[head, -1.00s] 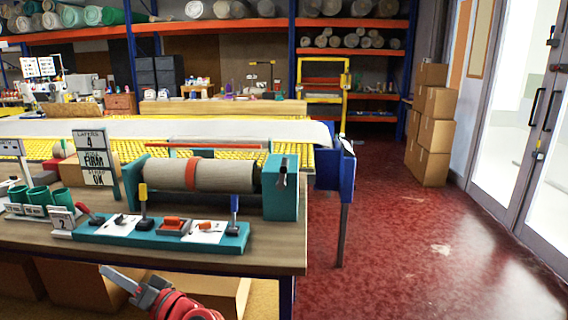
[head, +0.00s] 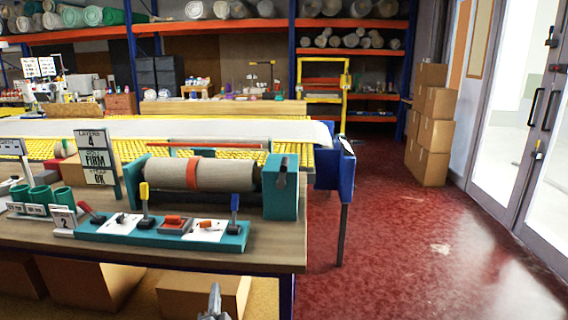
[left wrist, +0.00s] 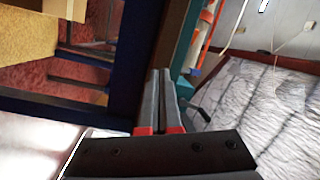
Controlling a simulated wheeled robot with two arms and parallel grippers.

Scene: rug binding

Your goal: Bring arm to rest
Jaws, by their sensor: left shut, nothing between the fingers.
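My left gripper (head: 214,303) shows only as a grey tip at the bottom edge of the head view, in front of and below the table's front edge. In the left wrist view its two fingers (left wrist: 160,100) lie close together, shut with nothing between them. My right gripper is in neither view. The workbench (head: 200,254) stands in front of me, with a roll (head: 225,176) carrying a reddish band in a teal roller stand (head: 282,186).
Cardboard boxes (head: 204,294) stand under the bench, near my left gripper. A stack of boxes (head: 436,135) stands by the glass doors (head: 510,130). The red floor (head: 410,250) right of the bench is clear. A sign (head: 97,162) and green cups (head: 42,196) stand at the bench's left.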

